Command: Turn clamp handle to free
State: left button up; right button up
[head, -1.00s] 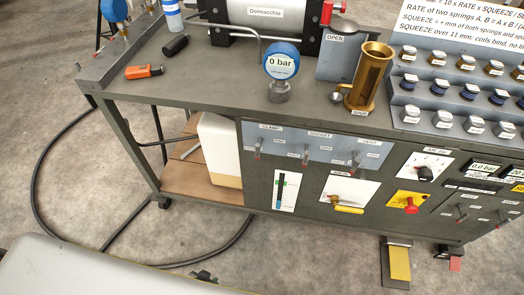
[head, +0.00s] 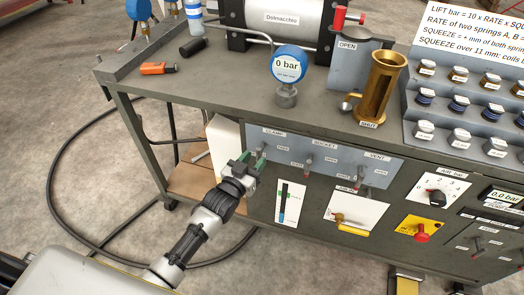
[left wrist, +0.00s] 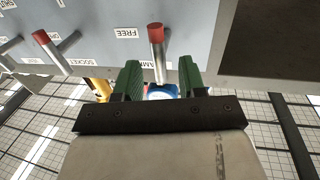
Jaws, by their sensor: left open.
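The clamp handle (left wrist: 157,55), a metal lever with a red tip, shows in the left wrist view. It stands out from the blue-grey panel (head: 325,155) on the front of the bench. A FREE label (left wrist: 128,33) is beside it, and the clamp label is partly covered. My left gripper (head: 253,160) is open in front of the panel's left end. In the left wrist view its green fingers (left wrist: 159,72) lie on either side of the handle's line; I cannot tell whether they touch it. In the head view the gripper largely hides the handle. My right gripper is not in view.
The socket handle (head: 308,162) and vent handle (head: 358,172) are to the right on the same panel. A white container (head: 222,137) is on the lower shelf behind my gripper. A gauge (head: 289,64) reading 0 bar stands on the bench top.

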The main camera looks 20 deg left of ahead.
aim_at(257, 157)
pick_arm(q)
jog(key=x, duration=0.5)
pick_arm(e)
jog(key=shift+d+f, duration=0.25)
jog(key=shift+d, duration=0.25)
pick_arm(q)
jog(key=shift+f, duration=0.1)
grip_shut()
